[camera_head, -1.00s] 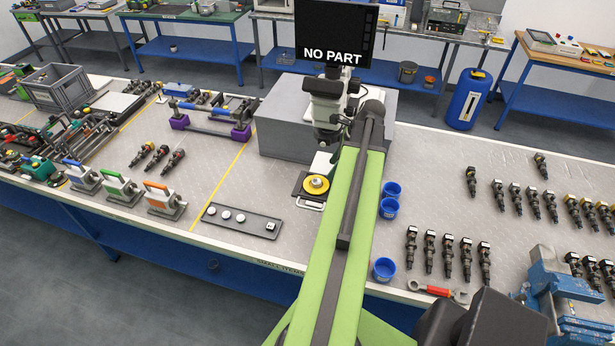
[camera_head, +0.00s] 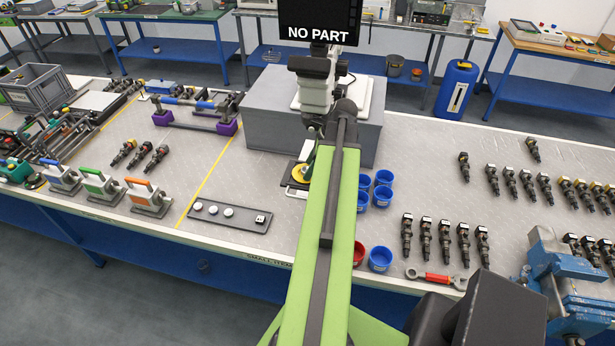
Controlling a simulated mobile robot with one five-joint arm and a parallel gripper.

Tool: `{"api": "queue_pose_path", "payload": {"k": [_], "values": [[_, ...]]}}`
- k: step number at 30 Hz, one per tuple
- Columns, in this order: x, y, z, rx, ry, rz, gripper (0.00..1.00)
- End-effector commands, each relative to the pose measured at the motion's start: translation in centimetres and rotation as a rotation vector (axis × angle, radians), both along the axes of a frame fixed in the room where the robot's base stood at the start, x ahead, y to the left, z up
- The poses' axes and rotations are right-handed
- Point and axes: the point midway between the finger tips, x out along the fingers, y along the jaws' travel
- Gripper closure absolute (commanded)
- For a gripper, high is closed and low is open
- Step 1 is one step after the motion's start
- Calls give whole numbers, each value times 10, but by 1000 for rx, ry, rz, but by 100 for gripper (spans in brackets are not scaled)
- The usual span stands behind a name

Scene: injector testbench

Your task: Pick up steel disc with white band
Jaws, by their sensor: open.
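A dark tray (camera_head: 240,217) lies near the front edge of the bench, left of my arm. Three small pale round discs (camera_head: 213,210) sit in its left part, and a small squarish pale piece (camera_head: 261,219) sits at its right end. The discs are too small to tell which is steel with a white band. My green arm reaches forward over the bench, right of the tray. My gripper is hidden behind the arm's far end, so its fingers do not show.
Blue cups (camera_head: 380,260) and a red cup (camera_head: 359,254) stand right of the arm. Handled fixtures (camera_head: 148,198) stand left of the tray.

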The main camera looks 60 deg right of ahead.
Motion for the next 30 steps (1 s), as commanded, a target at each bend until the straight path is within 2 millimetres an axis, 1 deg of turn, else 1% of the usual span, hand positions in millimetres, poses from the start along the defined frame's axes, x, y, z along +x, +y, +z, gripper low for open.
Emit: {"api": "queue_pose_path", "payload": {"k": [4, 5, 15, 17, 18, 26, 30], "values": [[-2, -1, -1, -4, 7, 1, 43], [-2, -1, -1, -3, 7, 0, 45], [-3, -2, -2, -5, 10, 0, 90], [-3, -2, -2, -5, 10, -1, 98], [-3, -2, -2, -5, 10, -1, 100], [-3, -2, -2, -5, 10, -1, 100], [-3, -2, 3, -5, 10, -1, 100]]}}
